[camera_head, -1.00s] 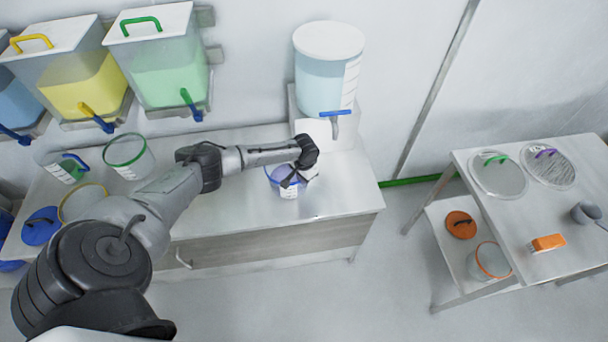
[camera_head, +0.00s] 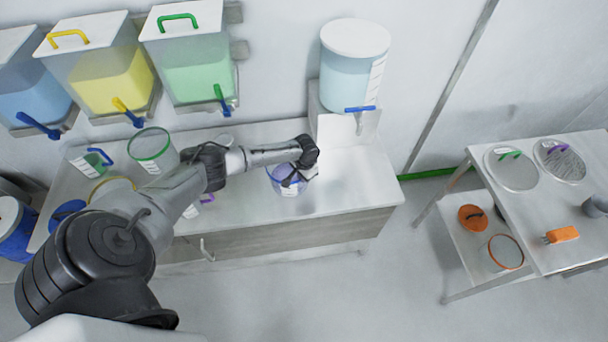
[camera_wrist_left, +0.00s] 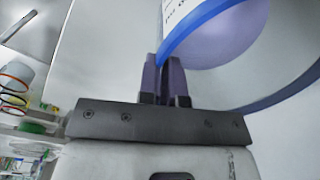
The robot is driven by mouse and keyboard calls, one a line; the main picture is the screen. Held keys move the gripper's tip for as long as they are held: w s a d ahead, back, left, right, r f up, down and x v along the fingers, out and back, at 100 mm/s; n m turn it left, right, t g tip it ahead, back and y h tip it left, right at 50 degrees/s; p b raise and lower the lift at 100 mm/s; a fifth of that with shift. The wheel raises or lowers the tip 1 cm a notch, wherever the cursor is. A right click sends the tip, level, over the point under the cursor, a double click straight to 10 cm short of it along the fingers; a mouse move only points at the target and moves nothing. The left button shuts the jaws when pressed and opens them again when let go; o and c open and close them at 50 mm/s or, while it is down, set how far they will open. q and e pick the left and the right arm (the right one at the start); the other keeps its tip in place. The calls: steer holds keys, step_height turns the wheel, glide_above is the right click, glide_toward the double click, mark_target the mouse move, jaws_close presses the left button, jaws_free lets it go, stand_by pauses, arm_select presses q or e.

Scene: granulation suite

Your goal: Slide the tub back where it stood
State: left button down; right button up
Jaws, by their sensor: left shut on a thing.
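The tub (camera_head: 287,187) is a small clear container with a blue-violet rim and a white label. It stands on the counter, left of the tap of the big dispenser drum. My left gripper (camera_head: 306,165) is at its back right side, shut on its wall at the rim. In the left wrist view the fingers (camera_wrist_left: 168,80) pinch the tub's blue rim (camera_wrist_left: 200,18), with a violet area inside. The black gripper hides part of the tub's rim and right side. My right gripper is in neither view.
The drum (camera_head: 352,75) with a blue tap (camera_head: 360,109) stands at the counter's back. The counter (camera_head: 345,185) is clear right of the tub. A side table (camera_head: 560,205) stands farther right.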

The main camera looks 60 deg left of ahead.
arm_select(q)
steer(key=shift+s, duration=0.2)
steer(key=c, duration=1.2)
jaws_free()
steer(key=r, duration=1.3)
steer(key=shift+w+d+r+p, duration=0.1)
steer(key=shift+d+r+p, duration=0.2)
steer(key=shift+r+p, duration=0.05)
